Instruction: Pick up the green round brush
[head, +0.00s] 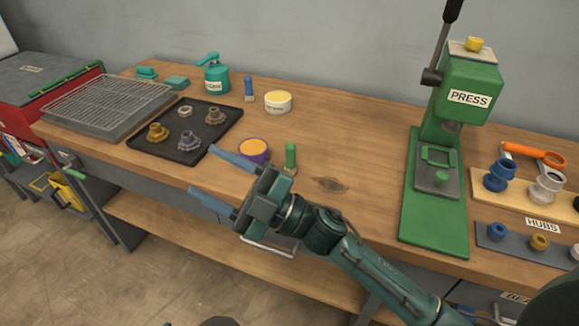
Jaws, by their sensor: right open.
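A green upright cylinder (290,156), which looks like the green round brush, stands on the wooden workbench near its front edge. Its lower end is partly hidden by my right gripper. My right gripper (202,171) reaches in from the lower right, with its two blue fingers apart and nothing between them. The fingers point left, at the front edge of the bench, and the brush is behind the gripper's body, not between the fingers. My left gripper is not in view.
A purple tub (254,151) with orange contents is just left of the brush. A black tray (187,130) with metal parts lies further left. A blue-handled brush (249,89) and a white tub (278,102) stand behind.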

